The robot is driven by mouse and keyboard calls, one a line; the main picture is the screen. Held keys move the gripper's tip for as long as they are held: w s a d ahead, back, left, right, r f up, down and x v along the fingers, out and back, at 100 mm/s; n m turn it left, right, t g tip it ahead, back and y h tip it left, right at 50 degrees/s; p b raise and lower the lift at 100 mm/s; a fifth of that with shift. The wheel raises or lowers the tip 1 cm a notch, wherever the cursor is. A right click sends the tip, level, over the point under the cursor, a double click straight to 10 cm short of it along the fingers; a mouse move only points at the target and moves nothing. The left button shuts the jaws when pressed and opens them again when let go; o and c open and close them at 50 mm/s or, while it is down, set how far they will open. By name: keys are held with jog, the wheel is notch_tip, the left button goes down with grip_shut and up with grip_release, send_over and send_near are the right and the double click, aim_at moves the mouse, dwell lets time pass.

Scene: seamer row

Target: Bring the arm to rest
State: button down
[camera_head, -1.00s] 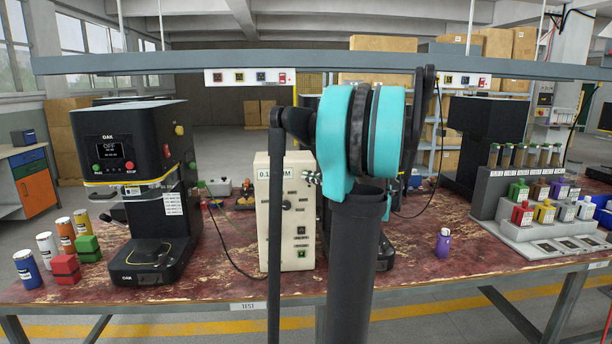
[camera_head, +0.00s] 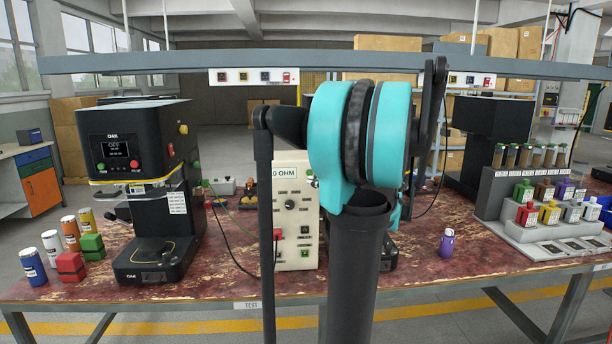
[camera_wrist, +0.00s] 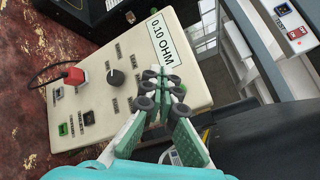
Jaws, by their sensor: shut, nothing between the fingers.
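My gripper (camera_wrist: 163,92) shows in the wrist view, its green fingers brought together and empty. It is in front of the cream resistance box marked 0.10 OHM (camera_wrist: 120,85); I cannot tell whether it touches the box. In the head view my arm, with a turquoise joint, stands folded in the middle and hides most of the gripper. The cream box (camera_head: 297,235) stands on the bench just left of the arm, partly covered by it.
The red-brown bench (camera_head: 430,270) runs across the view. A black OAK machine (camera_head: 150,190) stands at left, beside several cans and coloured blocks. A small purple bottle (camera_head: 447,243) stands right of the arm. A grey rack (camera_head: 500,200) of bottles is at right.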

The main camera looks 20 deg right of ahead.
jog(key=s+a+f+n+g+h, duration=0.1)
jog(key=s+a+f+n+g, duration=0.3)
jog(key=a+f, duration=0.45)
jog(key=s+a+f+n+g+h, duration=0.1)
jog(key=s+a+f+n+g, duration=0.3)
jog(key=a+f, duration=0.45)
jog(key=s+a+f+n+g+h, duration=0.1)
jog(key=s+f+n+h, duration=0.5)
jog(key=s+f+n, duration=0.6)
jog(key=s+f+g, duration=0.1)
jog(key=s, duration=0.4)
jog(key=shift+f+g+h, duration=0.3)
jog(key=c, duration=2.3)
grip_release()
jog(key=shift+a, duration=0.1)
